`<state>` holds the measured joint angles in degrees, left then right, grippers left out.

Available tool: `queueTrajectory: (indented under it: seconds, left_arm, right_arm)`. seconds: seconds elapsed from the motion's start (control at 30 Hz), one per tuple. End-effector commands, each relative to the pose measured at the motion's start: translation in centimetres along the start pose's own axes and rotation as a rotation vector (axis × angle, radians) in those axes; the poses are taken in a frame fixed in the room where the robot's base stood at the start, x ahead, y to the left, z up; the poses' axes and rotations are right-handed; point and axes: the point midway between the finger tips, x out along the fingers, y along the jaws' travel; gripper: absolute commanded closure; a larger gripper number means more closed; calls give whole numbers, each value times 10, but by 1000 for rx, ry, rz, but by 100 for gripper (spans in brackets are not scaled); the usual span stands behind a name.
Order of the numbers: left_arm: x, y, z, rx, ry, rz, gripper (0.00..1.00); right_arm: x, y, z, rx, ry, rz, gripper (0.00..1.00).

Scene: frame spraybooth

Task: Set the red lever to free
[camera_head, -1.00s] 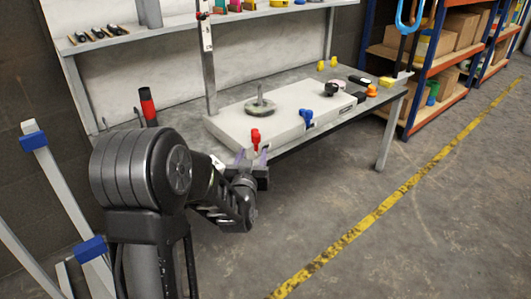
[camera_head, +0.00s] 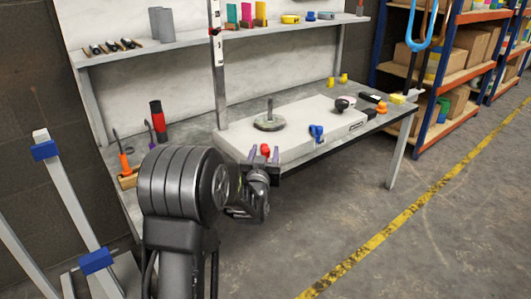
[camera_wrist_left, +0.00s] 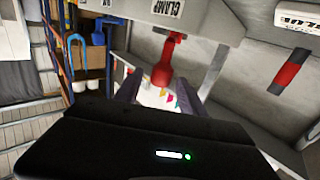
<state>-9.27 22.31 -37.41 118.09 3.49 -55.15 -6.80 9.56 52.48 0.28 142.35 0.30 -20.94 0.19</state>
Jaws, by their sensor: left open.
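The red lever (camera_head: 265,149) stands at the near edge of the pale grey box (camera_head: 235,139) on the bench. In the left wrist view the red lever (camera_wrist_left: 163,72) shows a rounded end on a thinner stem, below a label that reads CLAMP (camera_wrist_left: 167,8). My left gripper (camera_head: 264,155) is open at the lever, with its purple fingers on either side of it. In the left wrist view the fingers of the left gripper (camera_wrist_left: 160,94) flank the lever's end with visible gaps. Any lever position marks are hidden or too small to read. My right gripper is not in view.
A blue lever (camera_head: 317,132) sits further right on the same box edge, near a black knob (camera_head: 343,103). A round disc with a post (camera_head: 270,122) is on the box. A vertical rail (camera_head: 217,65) rises behind. Floor in front is clear.

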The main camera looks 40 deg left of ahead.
Motion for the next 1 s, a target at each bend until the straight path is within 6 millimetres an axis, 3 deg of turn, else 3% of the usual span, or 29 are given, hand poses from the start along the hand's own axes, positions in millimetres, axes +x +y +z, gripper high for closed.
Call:
queueTrajectory:
  seconds: [0.13,0.43,1.0]
  left_arm:
    - [13,0,1,1,0,0,52]
    - [14,0,0,0,-1,0,53]
    - [14,0,0,0,0,0,100]
  right_arm:
    - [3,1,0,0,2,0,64]
    - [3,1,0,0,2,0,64]
    - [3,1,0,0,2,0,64]
